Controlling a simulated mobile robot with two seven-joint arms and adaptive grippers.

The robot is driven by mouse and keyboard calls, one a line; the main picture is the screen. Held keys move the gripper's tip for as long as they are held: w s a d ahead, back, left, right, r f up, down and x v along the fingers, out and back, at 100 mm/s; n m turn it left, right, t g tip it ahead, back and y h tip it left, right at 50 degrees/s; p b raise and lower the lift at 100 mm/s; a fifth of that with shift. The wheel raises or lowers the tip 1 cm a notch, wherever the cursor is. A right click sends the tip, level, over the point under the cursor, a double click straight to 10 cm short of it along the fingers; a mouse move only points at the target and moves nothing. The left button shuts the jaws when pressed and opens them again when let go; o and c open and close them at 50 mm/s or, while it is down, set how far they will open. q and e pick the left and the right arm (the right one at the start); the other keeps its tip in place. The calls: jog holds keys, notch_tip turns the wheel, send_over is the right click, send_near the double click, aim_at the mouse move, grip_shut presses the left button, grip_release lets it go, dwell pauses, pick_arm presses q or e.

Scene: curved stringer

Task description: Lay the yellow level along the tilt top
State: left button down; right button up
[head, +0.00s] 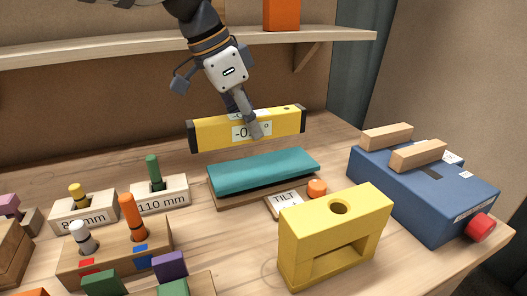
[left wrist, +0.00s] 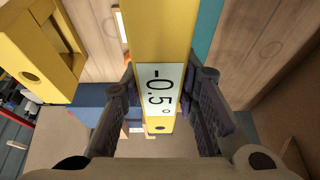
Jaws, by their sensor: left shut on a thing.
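The yellow level (head: 213,134) is a long bar with dark end caps and a white display. It also shows in the left wrist view (left wrist: 160,35), where the display reads -0.5°. My left gripper (head: 252,128) is shut on the level near its middle, with a finger on either side of it in the left wrist view (left wrist: 165,95). The tilt top (head: 262,172) is a teal slab on a wooden base, beside a TILT label (head: 285,203) and an orange knob (head: 317,188). The level appears held above and behind the slab, apart from it. My right gripper is not in view.
A yellow block with openings (head: 335,235) stands in front of the tilt top. A blue box (head: 425,190) with wooden bars and a red knob is at the right. Wooden peg holders (head: 160,195) stand at the left. A shelf (head: 110,45) runs behind the arm.

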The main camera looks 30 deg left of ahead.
pick_arm(q)
jog(key=w+f, duration=0.2)
jog(key=f, duration=0.1)
jog(key=w+f+b, duration=0.1)
jog(key=w+f, duration=0.2)
jog(key=shift+w+f, duration=0.1)
jog(key=shift+w, duration=0.2)
jog(key=f, duration=0.3)
jog(key=shift+w+f, duration=0.3)
jog(key=shift+w, duration=0.1)
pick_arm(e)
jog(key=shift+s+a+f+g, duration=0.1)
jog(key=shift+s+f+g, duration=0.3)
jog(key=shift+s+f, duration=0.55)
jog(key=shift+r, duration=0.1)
pick_arm(q)
jog(key=c, duration=1.2)
grip_release()
jog(key=shift+f, duration=0.1)
jog(key=shift+c, duration=0.2)
